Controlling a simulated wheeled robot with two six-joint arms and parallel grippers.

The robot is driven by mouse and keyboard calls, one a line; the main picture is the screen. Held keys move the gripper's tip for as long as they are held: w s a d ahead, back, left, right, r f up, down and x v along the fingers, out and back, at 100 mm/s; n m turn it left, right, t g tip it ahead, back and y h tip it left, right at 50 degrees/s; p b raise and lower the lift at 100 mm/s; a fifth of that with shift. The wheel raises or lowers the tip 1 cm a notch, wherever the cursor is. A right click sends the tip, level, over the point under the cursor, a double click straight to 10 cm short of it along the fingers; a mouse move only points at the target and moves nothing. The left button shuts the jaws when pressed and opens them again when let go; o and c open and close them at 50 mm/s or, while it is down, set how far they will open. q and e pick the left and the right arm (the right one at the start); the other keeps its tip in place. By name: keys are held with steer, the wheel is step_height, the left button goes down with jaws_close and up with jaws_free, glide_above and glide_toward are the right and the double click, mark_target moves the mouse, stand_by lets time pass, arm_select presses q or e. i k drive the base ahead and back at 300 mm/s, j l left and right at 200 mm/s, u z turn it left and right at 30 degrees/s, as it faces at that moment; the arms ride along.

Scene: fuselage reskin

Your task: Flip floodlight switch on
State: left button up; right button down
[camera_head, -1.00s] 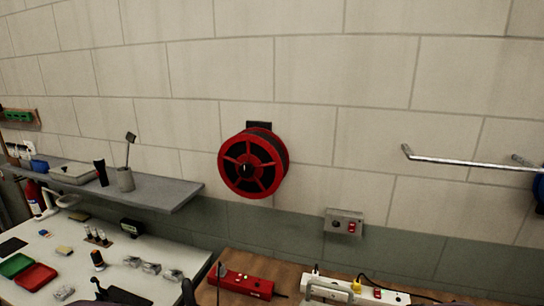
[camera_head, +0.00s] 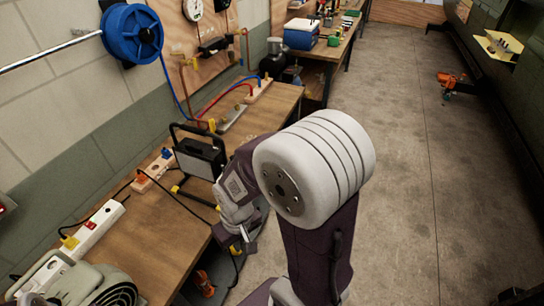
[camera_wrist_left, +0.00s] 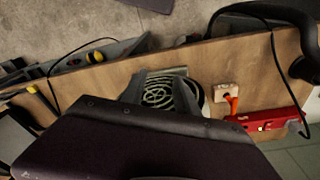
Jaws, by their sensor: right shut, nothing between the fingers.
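The floodlight (camera_head: 203,158) is a black lamp in a dark frame with yellow feet, standing on the wooden bench (camera_head: 165,235) in the head view. No switch on it can be made out. My right gripper (camera_head: 246,236) is shut and empty, near the bench's front edge, in front of and below the floodlight. My left gripper shows only in the left wrist view (camera_wrist_left: 160,92). Its two grey fingers are apart, above the bench, with a spiral grille (camera_wrist_left: 158,96) seen between them. The floodlight is not recognizable in that view.
A white power strip (camera_head: 92,228) and a smaller socket block (camera_head: 154,170) lie on the bench with cables. A grey fan heater (camera_head: 75,285) stands front left. A red power strip (camera_wrist_left: 268,122) shows in the wrist view. Open floor (camera_head: 410,190) lies at right.

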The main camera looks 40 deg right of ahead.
mark_target(175, 189)
steer(key=z, duration=0.75)
steer(key=l+u, duration=0.35)
steer(key=l, duration=0.5)
steer(key=k+l+u, duration=0.1)
steer(key=l+u, duration=0.2)
steer(key=l, duration=0.5)
steer(key=i+j+u, duration=0.1)
steer(key=i+u, duration=0.25)
steer(key=i, duration=0.55)
